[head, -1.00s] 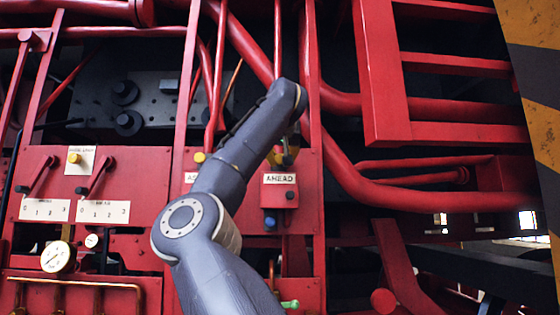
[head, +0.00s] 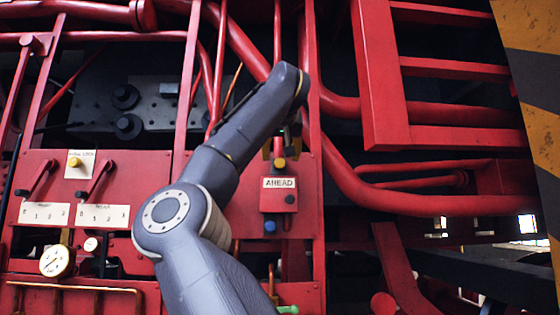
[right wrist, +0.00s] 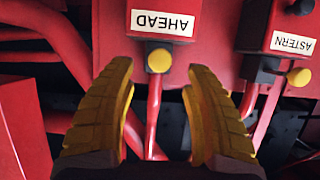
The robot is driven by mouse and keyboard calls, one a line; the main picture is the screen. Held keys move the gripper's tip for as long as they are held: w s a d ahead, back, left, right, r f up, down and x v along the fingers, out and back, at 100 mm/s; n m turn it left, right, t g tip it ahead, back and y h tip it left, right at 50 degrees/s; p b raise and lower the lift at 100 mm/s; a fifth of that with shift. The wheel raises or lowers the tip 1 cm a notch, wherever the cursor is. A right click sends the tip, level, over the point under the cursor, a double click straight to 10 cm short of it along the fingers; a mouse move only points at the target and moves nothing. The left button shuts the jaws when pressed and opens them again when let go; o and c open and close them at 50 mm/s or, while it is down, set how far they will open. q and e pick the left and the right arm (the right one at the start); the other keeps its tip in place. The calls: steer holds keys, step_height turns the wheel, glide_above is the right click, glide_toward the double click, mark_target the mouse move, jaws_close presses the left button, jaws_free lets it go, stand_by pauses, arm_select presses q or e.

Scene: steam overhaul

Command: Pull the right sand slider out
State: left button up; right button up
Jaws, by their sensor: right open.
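The right sand slider is a small red box labelled AHEAD with a yellow knob (head: 279,163) above the label in the head view. In the right wrist view, which is upside down, its yellow knob (right wrist: 158,60) shows just below the AHEAD label. My right gripper (right wrist: 160,82) is open, its two yellow fingers spread to either side of the knob. The tips look near the knob's height; I cannot tell whether they touch it. In the head view my right arm hides most of the gripper (head: 274,148). My left gripper is not in view.
A second box labelled ASTERN (right wrist: 292,43), with its own yellow knob (right wrist: 299,77), is beside it in the right wrist view. Red pipes (head: 345,175) run close to the right. Gauges and levers (head: 98,178) are on the left panel.

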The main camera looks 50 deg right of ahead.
steer(key=v, duration=0.7)
steer(key=shift+s, duration=0.15)
steer(key=shift+r, duration=0.1)
